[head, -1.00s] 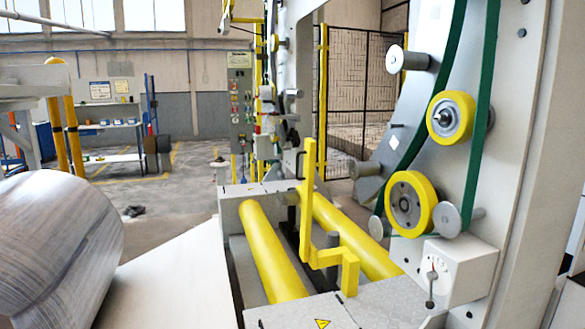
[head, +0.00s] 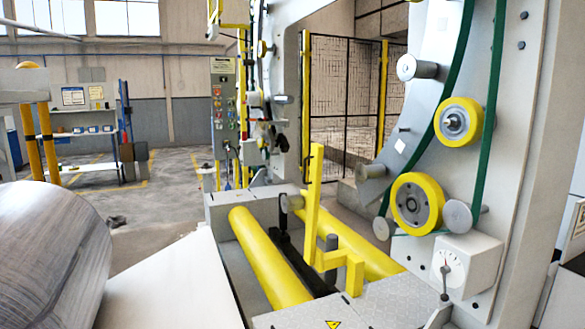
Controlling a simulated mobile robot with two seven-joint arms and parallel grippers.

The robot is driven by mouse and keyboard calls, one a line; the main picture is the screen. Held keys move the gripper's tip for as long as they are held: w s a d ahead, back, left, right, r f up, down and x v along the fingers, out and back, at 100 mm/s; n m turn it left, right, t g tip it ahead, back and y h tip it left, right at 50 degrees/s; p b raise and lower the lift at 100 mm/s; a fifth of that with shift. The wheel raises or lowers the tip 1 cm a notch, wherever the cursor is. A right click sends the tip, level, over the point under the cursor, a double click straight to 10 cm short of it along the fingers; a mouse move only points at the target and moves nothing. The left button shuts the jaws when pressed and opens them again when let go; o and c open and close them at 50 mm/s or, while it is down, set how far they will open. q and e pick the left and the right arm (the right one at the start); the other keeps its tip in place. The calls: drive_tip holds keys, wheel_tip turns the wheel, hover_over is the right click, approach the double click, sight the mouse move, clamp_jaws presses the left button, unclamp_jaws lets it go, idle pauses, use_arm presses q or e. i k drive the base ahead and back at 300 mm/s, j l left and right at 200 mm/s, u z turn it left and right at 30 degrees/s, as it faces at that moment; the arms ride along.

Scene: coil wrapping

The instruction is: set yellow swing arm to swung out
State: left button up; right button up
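The yellow swing arm (head: 312,215) stands in the middle of the head view, at the two yellow rollers. It has a tall upright bar and a stepped lower part that reaches right to a short block above the grey plate. Its upright stands between the left yellow roller (head: 268,258) and the right yellow roller (head: 365,250). A dark grey post stands just right of the upright. Neither of my grippers shows in the head view, so nothing is seen touching the swing arm.
The wrapping machine's frame (head: 535,150) with yellow wheels and a green belt rises on the right. A small dial box (head: 462,265) with a lever sits low on it. A large wrapped coil (head: 50,255) lies at left. A white sloped plate (head: 165,285) lies between coil and rollers.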

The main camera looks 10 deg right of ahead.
sight(309, 201)
drive_tip(key=j, duration=0.4)
drive_tip(key=i+j, duration=0.1)
drive_tip(key=j, duration=0.3)
drive_tip(key=i+j, duration=0.15)
drive_tip(key=j, duration=0.25)
drive_tip(key=i+j, duration=0.15)
drive_tip(key=j, duration=0.2)
drive_tip(key=i+j, duration=0.55)
drive_tip(key=i, duration=0.2)
